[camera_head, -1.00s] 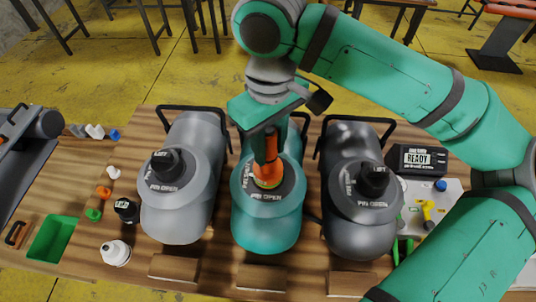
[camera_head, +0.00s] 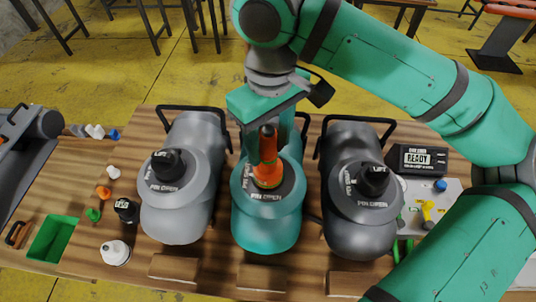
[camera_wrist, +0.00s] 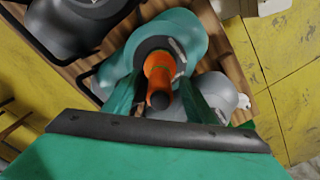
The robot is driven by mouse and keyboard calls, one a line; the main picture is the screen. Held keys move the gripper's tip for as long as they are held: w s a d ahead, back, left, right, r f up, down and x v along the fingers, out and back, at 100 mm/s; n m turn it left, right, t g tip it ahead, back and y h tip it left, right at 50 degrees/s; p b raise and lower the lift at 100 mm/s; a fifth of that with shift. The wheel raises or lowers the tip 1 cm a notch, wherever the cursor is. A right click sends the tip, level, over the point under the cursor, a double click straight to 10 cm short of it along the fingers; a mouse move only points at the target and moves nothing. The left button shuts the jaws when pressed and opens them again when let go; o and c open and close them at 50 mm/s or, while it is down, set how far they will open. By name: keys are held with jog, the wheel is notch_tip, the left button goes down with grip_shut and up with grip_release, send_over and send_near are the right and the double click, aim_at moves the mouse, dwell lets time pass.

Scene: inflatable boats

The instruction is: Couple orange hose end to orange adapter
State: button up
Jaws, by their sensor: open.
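An orange fitting (camera_head: 268,172) with a dark upper end stands roughly upright on the valve of the middle, teal boat (camera_head: 266,225). It looks like the orange hose end on the orange adapter; I cannot make out a separate joint or whether they are locked. In the wrist view the orange fitting (camera_wrist: 158,68) points toward the camera, its dark end nearest. My gripper (camera_head: 268,157) is open above the teal boat, with its green fingers on either side of the fitting. In the wrist view the fingers of my gripper (camera_wrist: 160,92) show gaps beside it.
Grey boats with black LIFT caps stand left (camera_head: 180,195) and right (camera_head: 362,200). Small white, orange and green pieces (camera_head: 103,192) and a green tray (camera_head: 52,238) lie at left. A READY display box (camera_head: 424,160) and a white panel are at right.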

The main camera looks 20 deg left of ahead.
notch_tip(320, 180, up, 9)
jog(key=shift+r, duration=0.15)
dwell(0.4)
jog(key=shift+a, duration=0.1)
